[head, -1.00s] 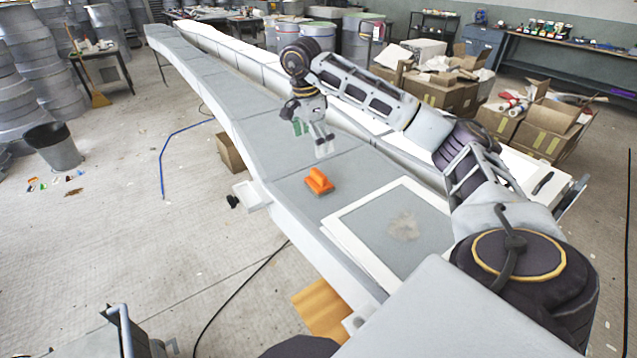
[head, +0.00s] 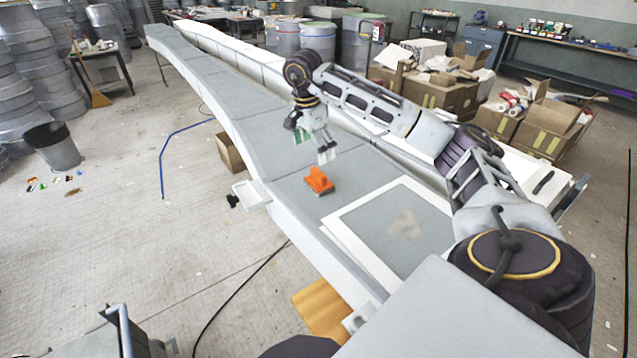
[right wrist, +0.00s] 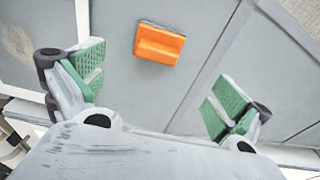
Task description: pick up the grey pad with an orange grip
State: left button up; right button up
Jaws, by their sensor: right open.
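The grey pad with an orange grip (head: 319,181) lies on the grey top of the long mould (head: 290,178). It also shows in the right wrist view (right wrist: 159,43), ahead of the fingers and left of centre in the gap between them, with only a thin grey edge visible beside the orange. My right gripper (head: 326,154) hangs just above and behind the pad in the head view. Its green-padded fingers (right wrist: 160,95) are spread wide with nothing between them. My left gripper is outside the view.
A white-bordered grey panel (head: 395,232) lies on the mould right of the pad. A thin seam crosses the surface near the pad in the wrist view. Cardboard boxes (head: 430,92) stand behind my right arm. A dark bin (head: 52,147) stands on the floor at left.

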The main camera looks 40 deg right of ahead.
aim_at(318, 172)
jog(key=f, duration=0.4)
jog(key=shift+s+d+f, duration=0.1)
jog(key=shift+d+f, duration=0.15)
jog(key=shift+d, duration=0.05)
jog(key=shift+f, duration=0.8)
jog(key=shift+s+d+f, duration=0.1)
jog(key=shift+d+f, duration=0.05)
jog(key=shift+f, duration=0.5)
jog(key=shift+s+d+f+p, duration=0.1)
jog(key=shift+f+p, duration=0.3)
jog(key=shift+f, duration=0.95)
jog(key=shift+d+f, duration=0.1)
jog(key=shift+f, duration=0.25)
jog(key=shift+c, duration=0.9)
jog(key=c, duration=0.9)
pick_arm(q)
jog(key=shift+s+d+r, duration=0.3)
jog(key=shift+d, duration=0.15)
pick_arm(e)
jog(key=shift+c, duration=0.2)
